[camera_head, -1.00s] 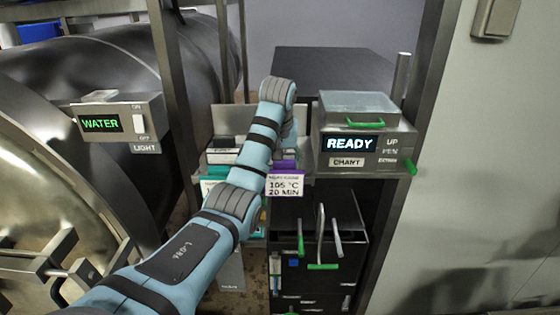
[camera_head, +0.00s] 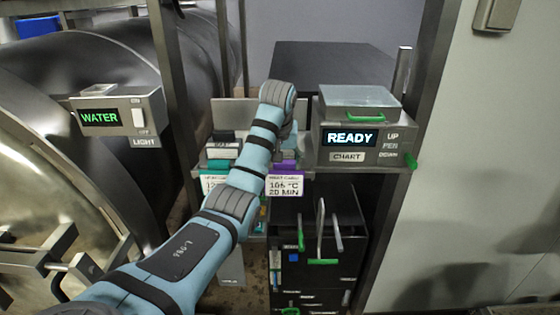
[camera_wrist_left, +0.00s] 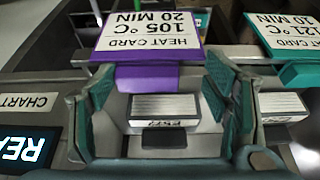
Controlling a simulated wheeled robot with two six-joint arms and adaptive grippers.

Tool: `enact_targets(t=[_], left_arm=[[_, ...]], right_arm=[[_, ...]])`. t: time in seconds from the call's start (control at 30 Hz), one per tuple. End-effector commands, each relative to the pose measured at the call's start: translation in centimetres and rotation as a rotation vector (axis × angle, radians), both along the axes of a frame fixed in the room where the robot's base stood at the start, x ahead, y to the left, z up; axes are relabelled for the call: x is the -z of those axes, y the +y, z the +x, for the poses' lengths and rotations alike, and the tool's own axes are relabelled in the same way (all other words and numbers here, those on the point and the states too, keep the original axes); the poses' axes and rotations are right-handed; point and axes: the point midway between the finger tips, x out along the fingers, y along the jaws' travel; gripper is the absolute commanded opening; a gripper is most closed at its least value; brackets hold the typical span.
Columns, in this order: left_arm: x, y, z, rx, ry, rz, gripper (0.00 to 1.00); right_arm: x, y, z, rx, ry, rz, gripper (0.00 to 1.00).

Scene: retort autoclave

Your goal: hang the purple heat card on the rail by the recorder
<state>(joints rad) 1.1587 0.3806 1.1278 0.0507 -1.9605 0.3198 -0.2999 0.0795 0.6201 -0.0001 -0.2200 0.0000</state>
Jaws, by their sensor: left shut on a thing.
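The purple heat card (camera_head: 285,183), reading 105 °C 20 MIN, faces out upright just left of the recorder (camera_head: 350,138). In the left wrist view the card (camera_wrist_left: 150,38) appears upside down, with its purple edge between the fingertips. My left gripper (camera_wrist_left: 155,82) is shut on it; in the head view my forearm and wrist hide most of the gripper. A teal heat card (camera_head: 215,184) hangs to the left and also shows in the wrist view (camera_wrist_left: 290,40). The rail is mostly hidden, and I cannot tell whether the purple card touches it. My right gripper is not in view.
A small labelled box (camera_wrist_left: 163,108) lies in the tray behind the card. The WATER panel (camera_head: 120,118) and autoclave are at left; a metal post (camera_head: 415,100) is at right.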

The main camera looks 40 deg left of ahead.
Motion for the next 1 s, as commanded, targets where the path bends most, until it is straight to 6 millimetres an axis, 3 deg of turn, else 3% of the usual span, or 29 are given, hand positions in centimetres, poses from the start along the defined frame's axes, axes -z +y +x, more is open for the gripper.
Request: enact_targets(t=[0.37, 0.4, 0.53, 1.0], left_arm=[[0.37, 0.01, 0.0, 0.0, 0.0, 0.0, 0.35], [0.37, 0.01, 0.0, 0.0, 0.0, 0.0, 0.71], [0.36, 0.01, -0.01, 0.0, 0.0, 0.0, 0.92], [-0.39, 0.0, 0.03, 0.0, -0.002, 0.0, 0.93]], right_arm=[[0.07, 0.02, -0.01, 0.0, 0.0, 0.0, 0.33], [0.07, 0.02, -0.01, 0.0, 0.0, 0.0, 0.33], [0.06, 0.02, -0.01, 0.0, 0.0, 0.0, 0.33], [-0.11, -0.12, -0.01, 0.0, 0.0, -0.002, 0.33]])
